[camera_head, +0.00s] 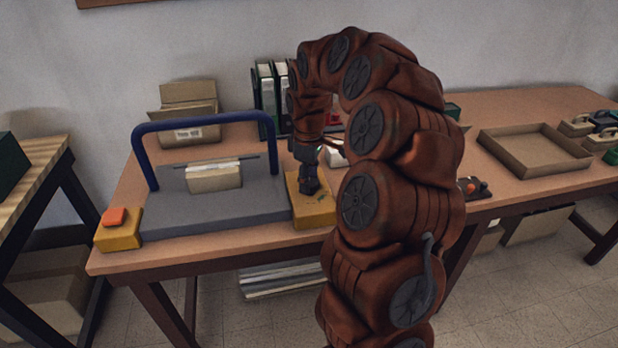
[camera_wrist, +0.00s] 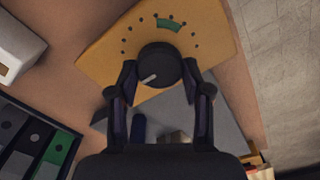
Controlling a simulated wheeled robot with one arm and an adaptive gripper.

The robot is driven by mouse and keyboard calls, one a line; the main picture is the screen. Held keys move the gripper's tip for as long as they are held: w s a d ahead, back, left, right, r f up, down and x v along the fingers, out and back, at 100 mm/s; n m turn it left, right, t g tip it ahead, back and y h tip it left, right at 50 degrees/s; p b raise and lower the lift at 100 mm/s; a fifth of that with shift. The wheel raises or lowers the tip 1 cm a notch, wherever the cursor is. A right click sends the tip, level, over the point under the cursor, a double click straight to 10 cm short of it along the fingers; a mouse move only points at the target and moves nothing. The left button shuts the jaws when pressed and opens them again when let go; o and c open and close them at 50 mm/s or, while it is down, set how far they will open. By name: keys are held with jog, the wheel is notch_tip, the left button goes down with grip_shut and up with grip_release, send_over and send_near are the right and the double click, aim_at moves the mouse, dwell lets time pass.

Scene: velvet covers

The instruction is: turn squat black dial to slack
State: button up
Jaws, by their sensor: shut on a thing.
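The squat black dial (camera_wrist: 158,64) sits on a yellow panel (camera_wrist: 108,62) in the wrist view. A pale pointer line on the dial points to the lower left. Dark dots and a green arc mark (camera_wrist: 170,24) lie around the far side of the dial. My gripper (camera_wrist: 160,85) is shut on the dial, one finger at each side. In the head view my gripper (camera_head: 309,186) reaches down onto the yellow panel (camera_head: 318,212), and the dial is hidden or too small to tell there.
A grey base with a blue arch (camera_head: 205,122) and a small box (camera_head: 213,178) stands left of the panel. An orange button on a yellow block (camera_head: 118,232) is at the far left. Binders (camera_head: 265,95) stand behind. An open tray (camera_head: 533,150) is at right.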

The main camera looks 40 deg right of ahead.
jog(key=o, duration=1.2)
jog(key=shift+c, duration=0.2)
jog(key=shift+r, duration=0.1)
notch_tip(320, 180, up, 12)
jog(key=shift+s+a, duration=0.1)
